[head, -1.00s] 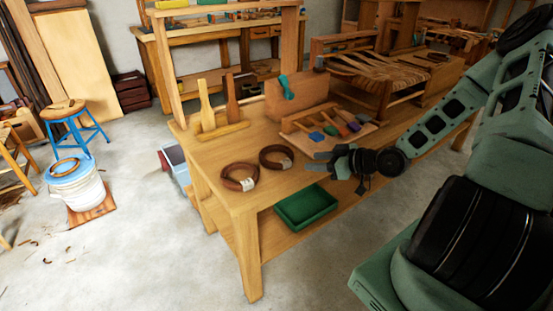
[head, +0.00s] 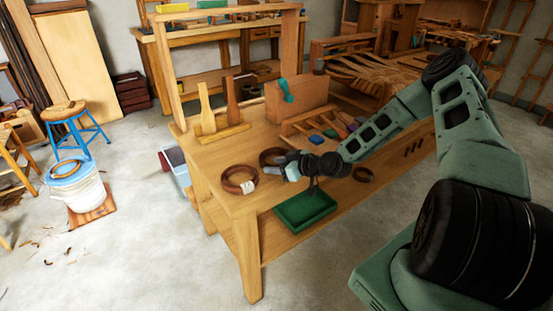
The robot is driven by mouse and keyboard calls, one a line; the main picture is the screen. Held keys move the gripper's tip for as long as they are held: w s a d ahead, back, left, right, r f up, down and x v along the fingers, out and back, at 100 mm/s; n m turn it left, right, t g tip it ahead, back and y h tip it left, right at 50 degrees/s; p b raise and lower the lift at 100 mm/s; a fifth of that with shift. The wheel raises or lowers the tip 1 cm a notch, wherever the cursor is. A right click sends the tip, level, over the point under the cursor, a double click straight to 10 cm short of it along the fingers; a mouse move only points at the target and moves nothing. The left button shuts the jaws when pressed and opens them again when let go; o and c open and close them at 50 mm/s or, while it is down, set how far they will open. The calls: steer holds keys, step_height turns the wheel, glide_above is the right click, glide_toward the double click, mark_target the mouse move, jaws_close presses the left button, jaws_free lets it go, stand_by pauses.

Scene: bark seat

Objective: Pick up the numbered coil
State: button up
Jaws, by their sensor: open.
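Two brown coils lie on the near end of the wooden workbench (head: 207,160). The front coil (head: 228,187) carries a white tag; any number on it is too small to read. The rear coil (head: 266,154) is partly hidden behind my gripper, and its tag is covered. My gripper (head: 284,167) is open, at the right side of the rear coil and to the right of the front coil. I cannot tell whether it touches the rear coil. Another brown ring (head: 363,174) shows below the bench's front edge, apparently on the lower shelf.
A green tray (head: 305,212) sits on the lower shelf below my gripper. A rack of coloured-handled tools (head: 315,135), a wooden block (head: 290,98) and upright wooden tools (head: 207,108) stand behind the coils. A white bucket (head: 77,193) and blue stool (head: 78,130) stand on the floor at left.

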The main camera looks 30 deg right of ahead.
steer(key=shift+x, duration=0.95)
steer(key=shift+c, duration=0.3)
jaws_close()
steer(key=shift+s, duration=0.1)
